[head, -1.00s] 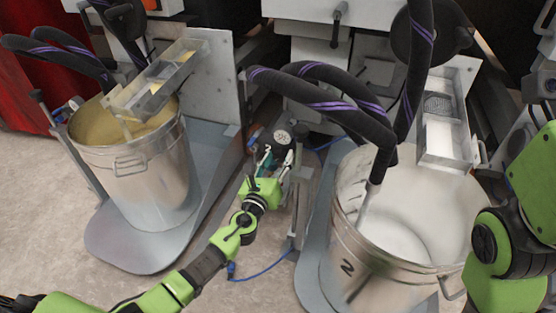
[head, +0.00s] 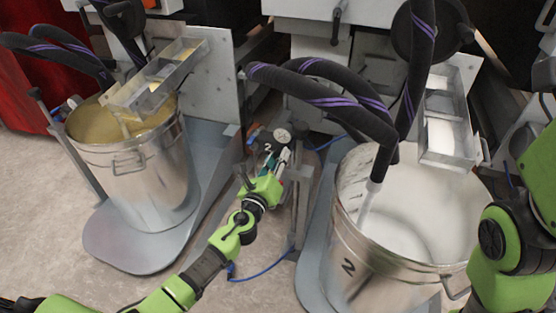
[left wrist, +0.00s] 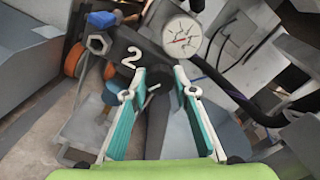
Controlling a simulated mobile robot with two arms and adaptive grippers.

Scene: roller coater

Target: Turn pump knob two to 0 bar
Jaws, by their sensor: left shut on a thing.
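Pump knob two is a dark round knob (left wrist: 157,84) with a light pointer line, below a white "2" on a dark block (left wrist: 130,56). My left gripper (left wrist: 160,82), with teal and white fingers, is shut on the knob, one finger on each side. A round white pressure gauge (left wrist: 182,36) sits above and right of the knob; its reading is too small to tell. In the head view the gauge (head: 283,136) shows just beyond my left gripper (head: 273,163), which mostly hides the knob. My right gripper is out of view.
A metal drum marked 2 (head: 350,264) with white contents stands to the right, and a drum with yellowish contents (head: 150,180) to the left. Thick black hoses (head: 335,103) arch beyond the gripper. A blue cable (head: 262,274) lies below the pump.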

